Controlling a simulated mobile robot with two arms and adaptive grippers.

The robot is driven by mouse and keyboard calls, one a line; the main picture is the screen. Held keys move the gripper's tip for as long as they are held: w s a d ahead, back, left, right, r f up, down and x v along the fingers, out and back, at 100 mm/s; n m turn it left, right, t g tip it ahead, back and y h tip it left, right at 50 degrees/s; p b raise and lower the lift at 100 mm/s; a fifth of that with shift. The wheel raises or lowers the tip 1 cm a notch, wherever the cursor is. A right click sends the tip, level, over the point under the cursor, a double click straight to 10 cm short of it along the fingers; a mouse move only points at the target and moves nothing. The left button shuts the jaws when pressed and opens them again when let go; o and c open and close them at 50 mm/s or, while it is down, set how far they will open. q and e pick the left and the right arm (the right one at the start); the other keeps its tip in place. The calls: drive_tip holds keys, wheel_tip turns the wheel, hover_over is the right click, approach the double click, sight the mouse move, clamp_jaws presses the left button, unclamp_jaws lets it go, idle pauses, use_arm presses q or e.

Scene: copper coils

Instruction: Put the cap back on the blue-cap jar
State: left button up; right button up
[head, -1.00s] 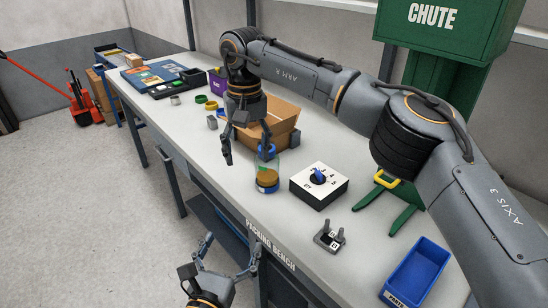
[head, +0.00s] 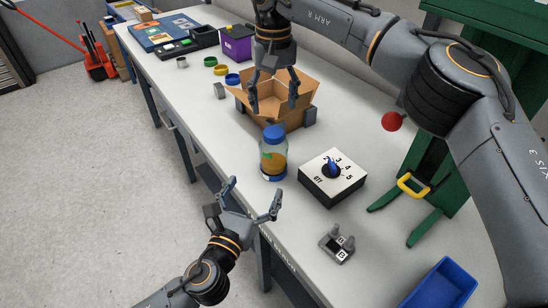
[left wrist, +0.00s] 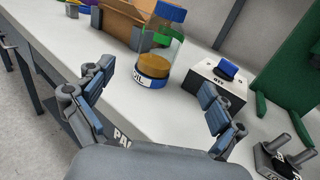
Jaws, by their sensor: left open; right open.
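The clear jar (head: 273,160) with brown contents and a blue band at its base stands upright near the bench's front edge. Its blue cap (head: 273,132) sits on top of the jar's mouth; I cannot tell how tightly. In the left wrist view the jar (left wrist: 157,62) stands beyond my fingers, with the cap (left wrist: 171,13) at its top. My right gripper (head: 272,106) is open and empty, above the jar and apart from the cap. My left gripper (head: 254,200) is open and empty off the bench's front edge, short of the jar.
A black-and-white dial box (head: 332,178) stands right of the jar. An open cardboard box (head: 300,112) is behind it. A small grey fixture (head: 337,244) and a blue bin (head: 440,287) lie nearer right. Green, yellow and blue rings (head: 232,79) lie farther left.

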sight(274, 152)
use_arm(q)
drive_tip(key=x, duration=1.2)
drive_tip(key=shift+w+d, duration=0.1)
drive_tip(key=shift+w, duration=0.2)
clamp_jaws()
use_arm(e)
drive_tip(key=shift+r, duration=0.1)
drive_tip(key=m, duration=0.9)
drive_tip(key=shift+f, duration=4.05)
